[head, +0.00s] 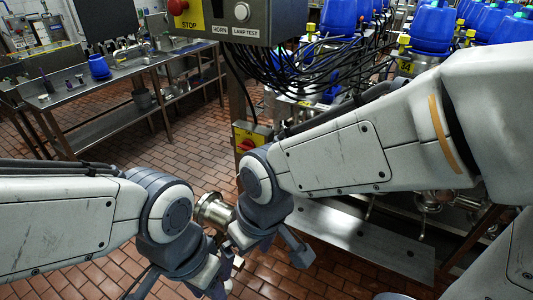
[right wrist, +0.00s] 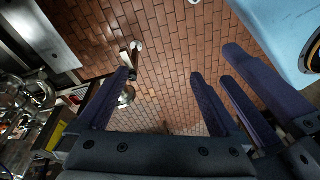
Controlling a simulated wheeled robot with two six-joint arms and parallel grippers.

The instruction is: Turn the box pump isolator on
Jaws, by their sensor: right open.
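The handle's setting is too small to read. My right gripper (head: 268,246) points down in front of and below it, apart from it. In the right wrist view my right gripper (right wrist: 160,76) is open and empty, with brick floor between its fingers. My left gripper (head: 215,280) is low in the head view, close beside the right one; its fingers are mostly hidden.
A control panel (head: 240,18) with a red stop button overhangs the yellow box. Black cables (head: 300,68) hang to its right. Blue-topped valves (head: 432,28) stand in rows behind. A steel bench (head: 110,75) is at back left. Brick floor is clear between.

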